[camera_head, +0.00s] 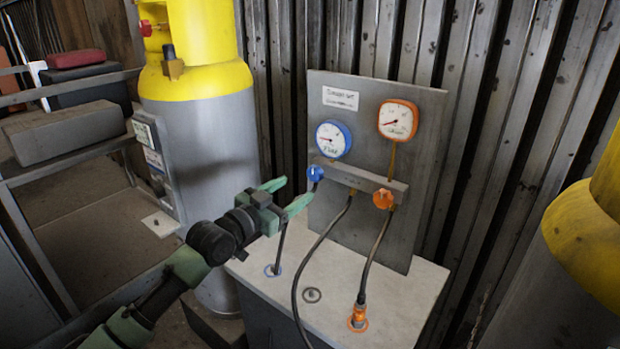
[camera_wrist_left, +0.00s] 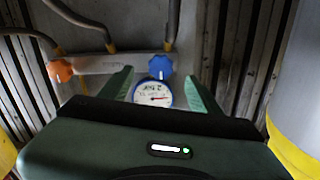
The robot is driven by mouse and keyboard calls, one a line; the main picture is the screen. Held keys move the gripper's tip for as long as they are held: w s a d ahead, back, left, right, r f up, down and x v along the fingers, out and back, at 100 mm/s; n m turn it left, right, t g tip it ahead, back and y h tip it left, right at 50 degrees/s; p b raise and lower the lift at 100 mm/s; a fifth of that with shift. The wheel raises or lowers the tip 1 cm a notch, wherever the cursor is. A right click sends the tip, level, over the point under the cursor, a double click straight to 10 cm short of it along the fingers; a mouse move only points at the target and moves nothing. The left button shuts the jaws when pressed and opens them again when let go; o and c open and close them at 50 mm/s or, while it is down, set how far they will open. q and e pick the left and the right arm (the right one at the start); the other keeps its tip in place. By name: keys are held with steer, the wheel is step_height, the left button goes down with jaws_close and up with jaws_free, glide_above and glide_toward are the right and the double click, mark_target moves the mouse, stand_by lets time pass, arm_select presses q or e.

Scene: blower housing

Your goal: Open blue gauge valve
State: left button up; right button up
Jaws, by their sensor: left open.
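The blue gauge valve (camera_head: 315,172) is a small blue knob on the left end of a grey bar, on an upright grey panel. The blue-rimmed gauge (camera_head: 333,139) is just above it. My left gripper (camera_head: 293,193) is open, its green fingers just left of and slightly below the blue knob. In the left wrist view, which looks upside down, the blue valve (camera_wrist_left: 159,68) shows ahead, between the lines of the two fingers (camera_wrist_left: 159,85). The blue gauge (camera_wrist_left: 155,93) is partly hidden by the gripper body. I see no contact with the knob. My right gripper is not in view.
An orange knob (camera_head: 383,199) and orange gauge (camera_head: 398,120) are on the panel's right side. Dark hoses run down to the pale bench top (camera_head: 400,297). Yellow-topped cylinders stand left (camera_head: 200,130) and right (camera_head: 580,250). A corrugated wall is behind.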

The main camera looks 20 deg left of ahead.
mark_target(313, 176)
arm_select(q)
steer(key=x, duration=0.7)
steer(key=shift+a+r, duration=0.1)
steer(key=shift+r, duration=0.05)
steer(key=shift+w, duration=0.3)
steer(key=c, duration=1.4)
steer(key=shift+o, duration=0.2)
